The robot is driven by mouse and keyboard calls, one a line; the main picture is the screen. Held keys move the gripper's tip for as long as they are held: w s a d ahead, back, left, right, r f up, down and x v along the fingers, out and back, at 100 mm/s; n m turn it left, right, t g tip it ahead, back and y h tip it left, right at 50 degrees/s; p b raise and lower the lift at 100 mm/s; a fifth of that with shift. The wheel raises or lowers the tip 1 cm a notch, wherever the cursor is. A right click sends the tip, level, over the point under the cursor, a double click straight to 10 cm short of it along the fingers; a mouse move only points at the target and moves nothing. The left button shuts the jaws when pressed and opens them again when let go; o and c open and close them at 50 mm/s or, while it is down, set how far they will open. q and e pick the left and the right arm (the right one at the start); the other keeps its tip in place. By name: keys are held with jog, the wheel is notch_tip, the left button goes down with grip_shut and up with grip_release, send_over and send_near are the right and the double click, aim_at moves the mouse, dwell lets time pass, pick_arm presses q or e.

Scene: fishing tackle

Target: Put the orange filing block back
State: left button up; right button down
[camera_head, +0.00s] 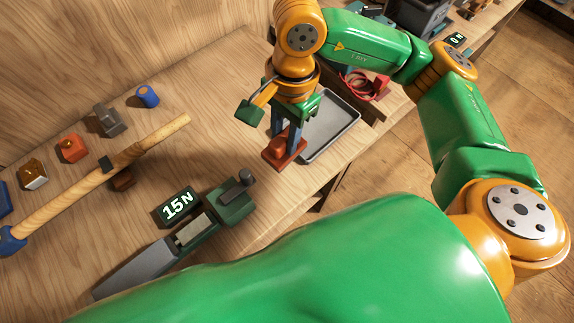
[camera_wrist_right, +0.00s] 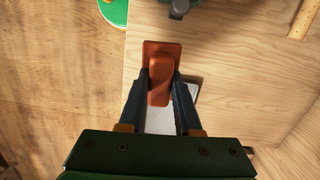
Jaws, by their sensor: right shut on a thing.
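The orange filing block (camera_head: 283,152) is a rectangular orange-red plate with a raised grip on top. My right gripper (camera_head: 287,138) is shut on that raised grip; in the right wrist view its two dark fingers (camera_wrist_right: 160,92) pinch the block (camera_wrist_right: 160,70) from both sides. The block is at the near left corner of a grey metal tray (camera_head: 336,122). I cannot tell whether it touches the bench or hangs just above it. My left gripper is not in view.
A wooden rod (camera_head: 110,172) lies across the bench at left, with several small blocks behind it. A display reading 15N (camera_head: 178,206) and a green vise-like device (camera_head: 230,203) stand nearer me. A red cable (camera_head: 364,86) lies beyond the tray. Bare bench lies between.

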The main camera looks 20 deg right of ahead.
jog(key=shift+s+a+f+m, duration=0.1)
jog(key=shift+a+f+m, duration=0.2)
jog(key=shift+f+m, duration=0.1)
notch_tip(320, 180, down, 9)
jog(key=shift+d+r+p, duration=0.1)
jog(key=shift+d+p, duration=0.05)
jog(key=shift+p, duration=0.95)
jog(key=shift+f, duration=0.35)
jog(key=shift+f, duration=0.15)
jog(key=shift+f+b, duration=0.15)
jog(key=shift+b, duration=0.15)
jog(key=c, duration=0.6)
grip_release()
